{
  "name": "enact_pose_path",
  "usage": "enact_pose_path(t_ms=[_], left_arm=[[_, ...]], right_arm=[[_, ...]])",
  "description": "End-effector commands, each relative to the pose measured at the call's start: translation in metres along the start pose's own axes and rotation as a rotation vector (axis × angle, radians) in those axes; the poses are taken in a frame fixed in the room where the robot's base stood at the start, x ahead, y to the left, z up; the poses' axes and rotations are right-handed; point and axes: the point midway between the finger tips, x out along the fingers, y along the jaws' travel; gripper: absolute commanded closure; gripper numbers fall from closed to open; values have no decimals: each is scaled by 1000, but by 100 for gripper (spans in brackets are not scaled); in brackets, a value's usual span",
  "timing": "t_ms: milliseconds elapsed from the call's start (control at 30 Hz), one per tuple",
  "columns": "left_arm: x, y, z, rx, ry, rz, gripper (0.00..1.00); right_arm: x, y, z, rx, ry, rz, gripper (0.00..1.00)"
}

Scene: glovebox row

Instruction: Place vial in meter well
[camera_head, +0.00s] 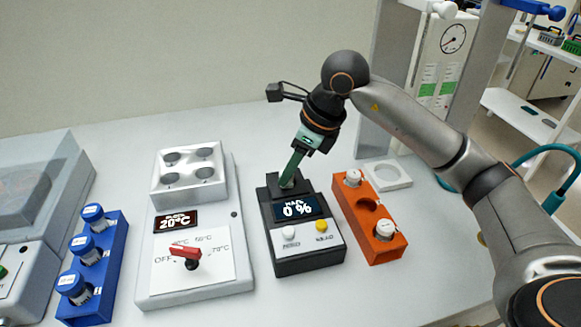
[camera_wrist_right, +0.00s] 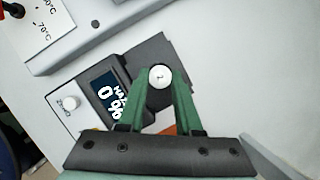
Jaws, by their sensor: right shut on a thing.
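My right gripper (camera_head: 289,178) is over the back part of the dark meter (camera_head: 308,255), where the well is hidden by the fingers. In the right wrist view the green fingers (camera_wrist_right: 160,82) are shut on a vial, whose round white top (camera_wrist_right: 160,76) shows between the tips. The vial is at the meter's (camera_wrist_right: 138,62) dark rear block; I cannot tell how deep it sits. The meter's display reads 0 %. My left gripper is not in view.
An orange rack (camera_head: 348,215) right of the meter holds two white-capped vials (camera_head: 353,177) (camera_head: 385,229), with an empty middle hole. A white ring holder (camera_head: 388,175) stands behind it. Left are a heater block (camera_head: 190,200) with a red knob and a blue rack (camera_head: 110,262) of blue-capped vials.

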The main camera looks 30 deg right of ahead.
Motion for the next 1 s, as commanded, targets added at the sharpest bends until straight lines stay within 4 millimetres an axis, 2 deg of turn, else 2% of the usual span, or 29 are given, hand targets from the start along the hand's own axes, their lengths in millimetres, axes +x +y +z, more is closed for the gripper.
enact_pose_path(t_ms=[200,233,500,833,1000], left_arm=[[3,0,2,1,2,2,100],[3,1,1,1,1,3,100],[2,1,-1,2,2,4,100],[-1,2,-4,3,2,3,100],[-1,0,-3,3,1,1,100]], right_arm=[[4,0,-2,1,0,0,100],[4,0,-2,1,0,0,66],[2,0,-1,1,0,0,37],[-3,0,1,1,0,0,37],[-31,-1,1,2,-3,-5,37]])
